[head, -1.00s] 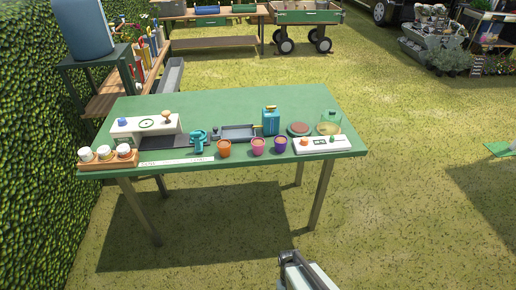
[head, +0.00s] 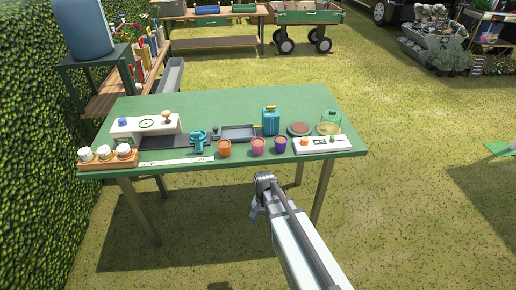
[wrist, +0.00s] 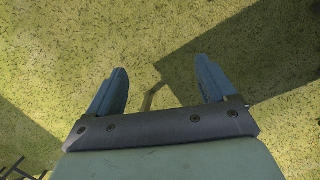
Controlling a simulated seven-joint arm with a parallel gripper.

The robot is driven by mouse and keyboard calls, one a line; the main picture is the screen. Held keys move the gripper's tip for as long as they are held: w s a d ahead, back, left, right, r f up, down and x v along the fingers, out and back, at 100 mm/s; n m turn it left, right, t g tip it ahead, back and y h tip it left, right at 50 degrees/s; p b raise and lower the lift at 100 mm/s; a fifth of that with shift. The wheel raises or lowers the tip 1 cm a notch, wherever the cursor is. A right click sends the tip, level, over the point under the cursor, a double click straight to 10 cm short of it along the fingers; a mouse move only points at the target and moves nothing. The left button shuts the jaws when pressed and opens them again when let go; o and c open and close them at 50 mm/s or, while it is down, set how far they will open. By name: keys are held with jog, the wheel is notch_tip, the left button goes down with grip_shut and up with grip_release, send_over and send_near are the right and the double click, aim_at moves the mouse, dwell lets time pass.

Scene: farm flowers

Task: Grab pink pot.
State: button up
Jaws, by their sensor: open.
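The pink pot (head: 258,147) stands upright near the front edge of the green table (head: 230,105). It is between an orange pot (head: 224,149) on its left and a purple pot (head: 280,145) on its right, with small gaps. My gripper (head: 256,208) is in front of the table, below the level of its top, apart from the pots. The pink pot is not in the wrist view.
A teal watering can (head: 198,141) and a grey tray (head: 235,133) are behind and left of the pots. A blue-green can (head: 271,121) stands behind them. A white panel (head: 321,145) lies to the right. The table's back half is clear.

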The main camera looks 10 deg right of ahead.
jog(key=w+a+r+m+t, duration=0.1)
jog(key=w+a+r, duration=0.2)
jog(key=w+r, duration=0.6)
notch_tip(320, 180, up, 24)
jog(key=r+m+t, duration=0.1)
jog(key=m, duration=0.7)
send_over(258, 144)
jog(key=f, duration=0.6)
jog(key=d+f, duration=0.1)
jog(key=f, duration=0.1)
jog(key=shift+s+f, duration=0.25)
jog(key=shift+f, duration=0.15)
jog(key=shift+w+a+f, duration=0.1)
jog(key=shift+a+f, duration=0.05)
jog(key=shift+f, duration=0.75)
jog(key=shift+a+f, duration=0.2)
jog(key=shift+f, duration=0.65)
jog(key=shift+w+a+f, duration=0.1)
jog(key=shift+a+f, duration=0.05)
jog(key=shift+f, duration=0.75)
jog(key=c, duration=1.1)
